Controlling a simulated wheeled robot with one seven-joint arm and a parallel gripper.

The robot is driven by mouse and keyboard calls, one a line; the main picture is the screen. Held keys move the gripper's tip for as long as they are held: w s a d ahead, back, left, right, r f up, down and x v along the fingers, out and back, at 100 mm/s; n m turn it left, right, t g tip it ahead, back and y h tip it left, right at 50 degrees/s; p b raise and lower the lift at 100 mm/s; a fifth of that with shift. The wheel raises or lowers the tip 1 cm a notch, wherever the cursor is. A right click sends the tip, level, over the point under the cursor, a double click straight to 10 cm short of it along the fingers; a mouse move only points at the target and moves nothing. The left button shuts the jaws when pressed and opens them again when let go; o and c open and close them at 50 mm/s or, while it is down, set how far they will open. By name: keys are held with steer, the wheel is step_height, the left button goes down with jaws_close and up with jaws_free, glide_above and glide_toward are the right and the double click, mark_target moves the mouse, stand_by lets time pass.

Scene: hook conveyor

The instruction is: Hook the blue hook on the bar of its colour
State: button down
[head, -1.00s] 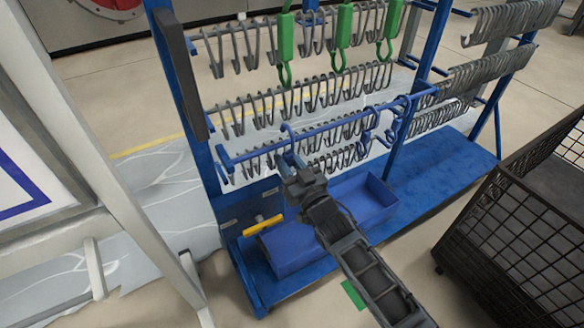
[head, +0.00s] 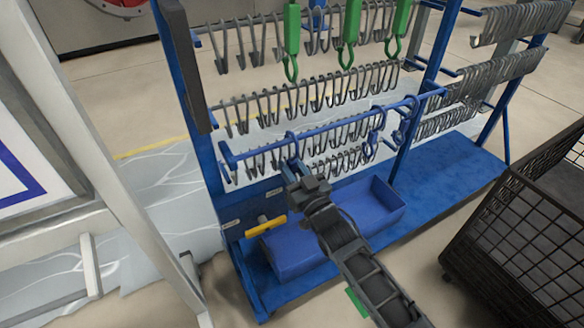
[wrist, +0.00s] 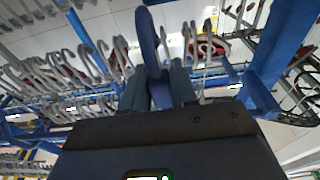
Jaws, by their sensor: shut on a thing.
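My gripper (head: 293,174) is shut on a blue hook (head: 291,140), whose curved top rises above the fingers. In the wrist view the hook (wrist: 147,38) stands upright between the two fingers (wrist: 160,80). In the head view its curved top overlaps the blue bar (head: 335,124) near the bar's left part. I cannot tell for sure whether the bar lies inside the hook's curve. Other blue hooks (head: 375,139) hang toward the bar's right end. The gripped lower part of the hook is hidden by my gripper.
Grey hooks (head: 330,92) hang on rails behind and above the blue bar. Green hooks (head: 349,30) hang higher up. A blue bin (head: 300,262) sits on the rack's base below. A black wire cage (head: 520,215) stands at right, a white frame (head: 110,190) at left.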

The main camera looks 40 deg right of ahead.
steer(key=c, duration=0.8)
jaws_free()
steer(key=shift+f, duration=0.1)
steer(key=shift+s, duration=0.1)
steer(key=v, duration=0.7)
steer(key=shift+s+p, duration=0.3)
steer(key=shift+p, duration=0.05)
steer(key=shift+a, duration=0.1)
steer(key=s+a+r+n+g+y, duration=0.1)
steer(key=s+a+r+y, duration=0.15)
steer(key=s+a, duration=0.45)
steer(key=s+a+r+n+g+y, duration=0.1)
steer(key=s+a+r, duration=0.15)
steer(key=s, duration=0.95)
steer(key=s+a+r+n+g+y, duration=0.1)
steer(key=s+a+r, duration=0.25)
steer(key=s, duration=0.55)
steer(key=s+a+r+p, duration=0.1)
steer(key=s+r+p, duration=0.1)
steer(key=r+p, duration=0.6)
steer(key=s+r+g+p, duration=0.1)
steer(key=r+p, duration=0.6)
steer(key=r, duration=0.5)
steer(key=shift+s+a+y+p, duration=0.35)
steer(key=shift+a+y+p, duration=0.05)
steer(key=shift+y, duration=0.05)
